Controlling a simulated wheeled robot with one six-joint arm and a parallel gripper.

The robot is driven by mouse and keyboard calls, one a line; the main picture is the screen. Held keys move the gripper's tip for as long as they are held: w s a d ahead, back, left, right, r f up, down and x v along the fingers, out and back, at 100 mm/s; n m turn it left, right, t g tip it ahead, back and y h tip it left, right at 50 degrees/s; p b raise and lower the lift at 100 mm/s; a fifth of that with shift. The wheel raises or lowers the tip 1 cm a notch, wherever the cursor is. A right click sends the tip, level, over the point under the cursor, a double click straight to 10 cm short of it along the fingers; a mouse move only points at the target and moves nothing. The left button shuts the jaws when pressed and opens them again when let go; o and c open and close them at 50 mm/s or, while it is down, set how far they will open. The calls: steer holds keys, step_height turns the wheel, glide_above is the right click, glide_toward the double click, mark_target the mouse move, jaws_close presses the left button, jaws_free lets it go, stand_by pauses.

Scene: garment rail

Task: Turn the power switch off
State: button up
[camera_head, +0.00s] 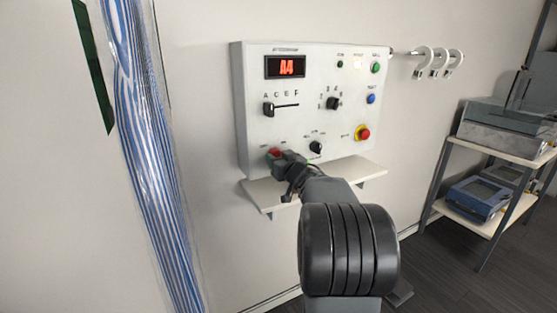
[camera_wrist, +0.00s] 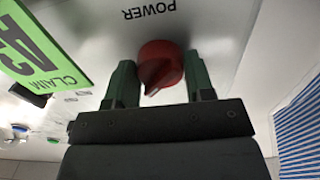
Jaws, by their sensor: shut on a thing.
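The power switch is a red rotary knob (camera_wrist: 160,66) below the printed word POWER in the wrist view, where the picture is upside down. In the head view the red knob (camera_head: 274,153) shows at the lower left of the white control panel (camera_head: 250,100). My gripper (camera_wrist: 160,85) has its two green fingers on either side of the knob and is shut on it. In the head view my gripper (camera_head: 284,160) partly covers the knob. The panel's display (camera_head: 287,66) is lit with red characters.
A slider (camera_head: 268,109), a dial (camera_head: 333,103), a small black knob (camera_head: 316,148) and a red button on yellow (camera_head: 363,132) share the panel. A narrow shelf (camera_head: 370,168) lies below. A green claim tag (camera_wrist: 35,45) hangs close by. Striped garments (camera_head: 145,150) hang at left.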

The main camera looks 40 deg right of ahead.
steer(key=n+b, duration=0.1)
steer(key=n, duration=0.3)
steer(key=shift+f, duration=0.1)
steer(key=n+b, duration=0.2)
steer(key=n, duration=0.2)
steer(key=shift+d+n, duration=0.1)
steer(key=shift+n, duration=0.2)
steer(key=n+b, duration=0.2)
steer(key=n, duration=0.3)
steer(key=shift+b, duration=0.4)
steer(key=shift+n+b, duration=0.8)
steer(key=shift+n, duration=1.3)
steer(key=o, duration=0.6)
steer(key=shift+r, duration=0.2)
